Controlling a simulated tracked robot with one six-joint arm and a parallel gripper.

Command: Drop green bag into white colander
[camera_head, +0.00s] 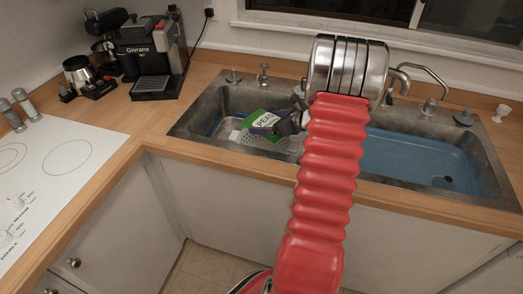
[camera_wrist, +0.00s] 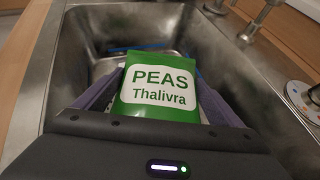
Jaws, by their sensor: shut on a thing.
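The green bag (camera_head: 262,122), a pack labelled PEAS, is held in my gripper (camera_head: 281,123) over the left sink basin. In the wrist view the bag (camera_wrist: 152,111) stands between the two purple-grey fingers of my gripper (camera_wrist: 158,88), which are shut on its sides. The white colander (camera_head: 262,139), with small holes, sits in the left basin below the bag. The bag and gripper hide part of the colander. In the wrist view the bag blocks most of what lies beneath it, and I cannot make out the colander clearly.
The metal double sink (camera_head: 203,125) is set in a wooden counter (camera_head: 215,162). Its right basin (camera_head: 415,160) is blue inside. Taps (camera_head: 428,104) stand along the back. A coffee machine (camera_head: 150,55) and a white hob (camera_head: 60,170) are at the left.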

